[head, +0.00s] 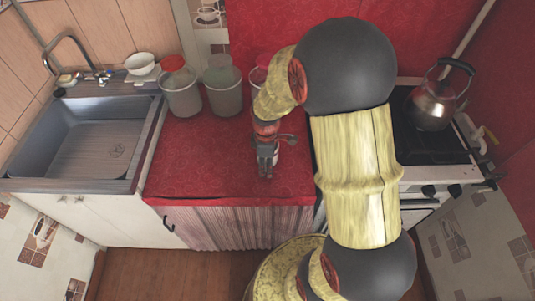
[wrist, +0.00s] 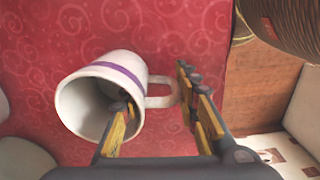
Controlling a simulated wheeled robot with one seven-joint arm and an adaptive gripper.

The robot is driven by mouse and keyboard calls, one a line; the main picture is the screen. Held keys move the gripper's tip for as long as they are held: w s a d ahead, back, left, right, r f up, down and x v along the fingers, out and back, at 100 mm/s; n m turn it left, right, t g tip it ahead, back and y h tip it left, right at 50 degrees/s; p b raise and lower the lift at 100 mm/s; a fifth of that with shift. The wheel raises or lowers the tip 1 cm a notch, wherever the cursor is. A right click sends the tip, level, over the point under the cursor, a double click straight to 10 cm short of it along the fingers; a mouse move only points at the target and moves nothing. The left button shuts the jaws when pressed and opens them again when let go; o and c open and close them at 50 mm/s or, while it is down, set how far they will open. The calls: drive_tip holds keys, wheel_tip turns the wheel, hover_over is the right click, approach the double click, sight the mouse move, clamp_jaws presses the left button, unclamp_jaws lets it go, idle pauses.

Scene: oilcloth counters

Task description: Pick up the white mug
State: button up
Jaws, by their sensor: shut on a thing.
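The white mug (wrist: 96,92) has a purple band, and in the wrist view its open mouth faces the lower left and its handle points right. My gripper (wrist: 154,92) has one finger inside the mouth and the other outside, beside the handle. It is shut on the mug's wall on the handle side. In the head view my gripper (head: 266,165) is over the front part of the red counter (head: 205,165). There the mug is mostly hidden by the gripper. I cannot tell whether the mug touches the counter.
Translucent containers (head: 222,92) stand at the back of the counter. A sink (head: 85,145) is on the left, with a white bowl (head: 140,64) behind it. A kettle (head: 432,105) stands on the stove at right. The counter's front left is clear.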

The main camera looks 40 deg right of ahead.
drive_tip(key=shift+r, duration=0.1)
clamp_jaws()
drive_tip(key=shift+r+p, duration=0.4)
drive_tip(key=shift+r, duration=0.65)
drive_tip(key=s+a+r+p, duration=0.4)
drive_tip(key=s+r, duration=0.6)
drive_tip(key=s, duration=0.3)
drive_tip(key=shift+s+r+p, duration=0.15)
drive_tip(key=shift+r+p, duration=0.2)
drive_tip(key=shift+p, duration=0.55)
drive_tip(key=shift+a, duration=0.1)
idle(2.1)
